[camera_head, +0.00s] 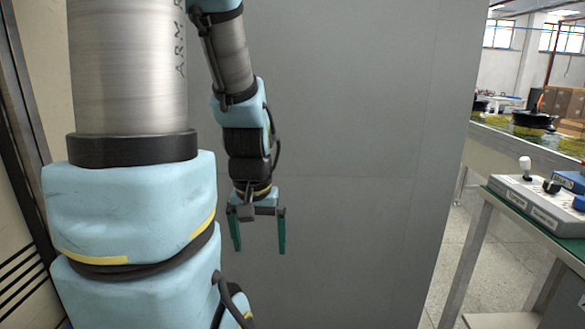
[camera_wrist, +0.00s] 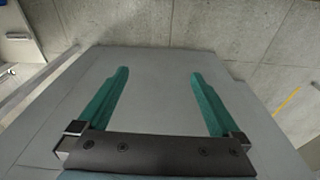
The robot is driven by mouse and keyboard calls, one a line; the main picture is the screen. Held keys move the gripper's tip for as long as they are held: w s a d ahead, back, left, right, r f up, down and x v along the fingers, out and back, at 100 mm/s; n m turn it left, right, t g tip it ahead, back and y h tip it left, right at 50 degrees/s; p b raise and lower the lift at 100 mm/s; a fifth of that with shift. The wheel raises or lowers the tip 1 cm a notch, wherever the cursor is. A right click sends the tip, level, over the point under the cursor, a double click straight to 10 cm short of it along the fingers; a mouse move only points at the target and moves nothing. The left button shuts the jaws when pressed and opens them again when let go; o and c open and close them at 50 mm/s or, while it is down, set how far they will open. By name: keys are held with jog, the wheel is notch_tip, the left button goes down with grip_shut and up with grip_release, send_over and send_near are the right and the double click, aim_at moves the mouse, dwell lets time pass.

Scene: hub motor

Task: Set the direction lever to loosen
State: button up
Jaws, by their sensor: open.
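My gripper (camera_head: 258,248) hangs with its two green fingers pointing down, apart and empty, in front of a grey panel. In the wrist view, my gripper (camera_wrist: 158,80) is open with nothing between the fingers. At the right edge of the head view, a grey control box (camera_head: 535,203) lies on a green-topped table. It carries a white-knobbed lever (camera_head: 525,168) and a black knob (camera_head: 552,187). The labels on the box are too small to read, so I cannot tell which is the direction lever or how it is set. My gripper is far to the left of the box.
A large grey panel (camera_head: 350,150) fills the middle. The green table (camera_head: 505,210) stands at the right, with a blue object (camera_head: 570,182) on it. Behind it, another bench holds black round parts (camera_head: 533,120). Concrete floor (camera_head: 488,285) shows between panel and table.

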notch_tip(320, 180, up, 5)
jog(key=p, duration=0.3)
jog(key=shift+r, duration=0.2)
